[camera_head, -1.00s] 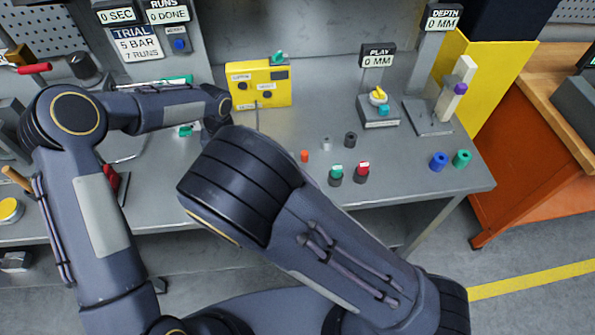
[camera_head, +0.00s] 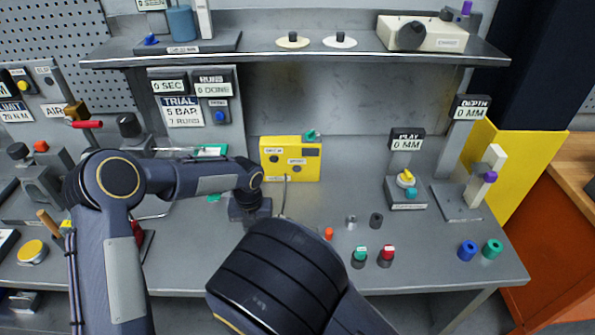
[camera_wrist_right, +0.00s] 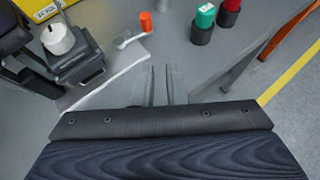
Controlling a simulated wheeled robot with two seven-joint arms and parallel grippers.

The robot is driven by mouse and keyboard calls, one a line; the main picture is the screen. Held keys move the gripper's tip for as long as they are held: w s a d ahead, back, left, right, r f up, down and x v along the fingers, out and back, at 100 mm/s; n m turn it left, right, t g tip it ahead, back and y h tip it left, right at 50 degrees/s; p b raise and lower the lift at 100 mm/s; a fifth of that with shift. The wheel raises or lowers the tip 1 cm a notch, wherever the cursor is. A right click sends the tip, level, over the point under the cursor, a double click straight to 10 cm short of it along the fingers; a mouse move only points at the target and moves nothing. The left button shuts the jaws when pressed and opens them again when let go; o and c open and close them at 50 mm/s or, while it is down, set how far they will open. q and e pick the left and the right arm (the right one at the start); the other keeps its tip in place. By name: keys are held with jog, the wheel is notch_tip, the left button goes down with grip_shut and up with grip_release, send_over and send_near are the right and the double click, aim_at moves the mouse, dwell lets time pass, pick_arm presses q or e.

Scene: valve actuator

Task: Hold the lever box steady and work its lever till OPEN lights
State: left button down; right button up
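The yellow box (camera_head: 290,158) stands at the back of the grey bench, with dark round lamps under small labels and a green piece on its top right. The lamps look unlit. A thin grey rod (camera_head: 284,190) rises at its front; I cannot tell how it joins the box. My left gripper (camera_head: 250,207) is low at the box's front left, its fingers hidden. My right gripper (camera_wrist_right: 160,85) shows two grey fingers with a narrow empty gap, over the bench's front edge. The yellow box's corner also shows in the right wrist view (camera_wrist_right: 38,8).
An orange peg (camera_head: 328,233), a green-topped piece (camera_head: 360,256) and a red-topped piece (camera_head: 387,255) stand right of the box. The PLAY stand (camera_head: 406,190) and DEPTH stand (camera_head: 458,205) are farther right. A shelf (camera_head: 290,53) overhangs the back.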

jog(key=shift+o, duration=1.3)
jog(key=shift+w+d+m+g, duration=0.15)
jog(key=shift+w+m+g, duration=0.15)
jog(key=shift+m, duration=0.6)
jog(key=o, duration=0.3)
jog(key=m+g, duration=0.1)
jog(key=m, duration=0.1)
jog(key=w+d+m+g, duration=0.1)
jog(key=m, duration=0.2)
jog(key=w+m+h, duration=0.1)
jog(key=m, duration=0.2)
jog(key=shift+w+d+r+g, duration=0.15)
jog(key=shift+d+g, duration=0.2)
jog(key=shift+g, duration=0.05)
jog(key=shift+o, duration=0.2)
notch_tip(320, 180, up, 6)
jog(key=m+g+y, duration=0.7)
jog(key=m+y, duration=0.1)
jog(key=m, duration=2.2)
send_over(330, 230)
notch_tip(330, 230, down, 12)
jog(key=shift+r, duration=0.2)
grip_shut()
